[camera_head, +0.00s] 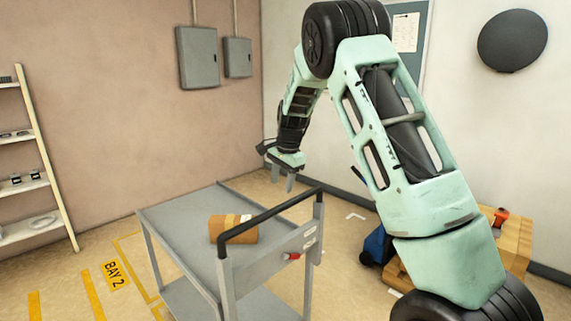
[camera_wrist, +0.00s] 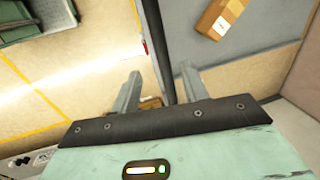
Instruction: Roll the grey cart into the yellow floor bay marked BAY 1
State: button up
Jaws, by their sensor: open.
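The grey cart (camera_head: 175,225) stands on the floor in the head view, with a black handle bar (camera_head: 270,214) along its near right end and a brown carton (camera_head: 233,229) on its top shelf. My gripper (camera_head: 282,181) is open and empty, pointing down, and appears above the handle in the picture. In the wrist view the handle bar (camera_wrist: 157,45) runs between the fingers of my gripper (camera_wrist: 160,75); I cannot tell how far below them it lies. Yellow floor lines (camera_wrist: 35,88) show there, but no BAY 1 lettering is readable.
A yellow BAY 2 label (camera_head: 115,273) and stripes mark the floor at left. A shelf rack (camera_head: 35,170) stands against the left wall. A wooden pallet or crate (camera_head: 515,240) and a blue object (camera_head: 376,246) are at right, partly behind my arm. Bare floor lies behind the cart.

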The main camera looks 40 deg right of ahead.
notch_tip(320, 180, up, 8)
jog(key=s, duration=0.1)
jog(key=shift+s+f+b, duration=0.25)
jog(key=shift+b, duration=0.15)
jog(key=s+a+f+n+y, duration=0.1)
jog(key=s+a+n, duration=0.3)
jog(key=a, duration=0.6)
jog(key=s+a+f+n+g, duration=0.1)
jog(key=s+a+n, duration=0.3)
jog(key=a, duration=0.5)
jog(key=s+a+f+n+y, duration=0.1)
jog(key=s+a+n, duration=0.3)
jog(key=a, duration=0.6)
jog(key=s+a+f+n, duration=0.1)
jog(key=s+a+n, duration=0.2)
jog(key=s, duration=0.5)
jog(key=s+a+f+n+h, duration=0.1)
jog(key=s+a+f+n, duration=0.1)
jog(key=s+n, duration=0.3)
jog(key=s+a+f+n+g, duration=0.1)
jog(key=s+a+n, duration=0.3)
jog(key=s, duration=0.6)
jog(key=shift+s+f+n+h, duration=0.3)
jog(key=shift+n, duration=0.2)
jog(key=shift+a, duration=0.1)
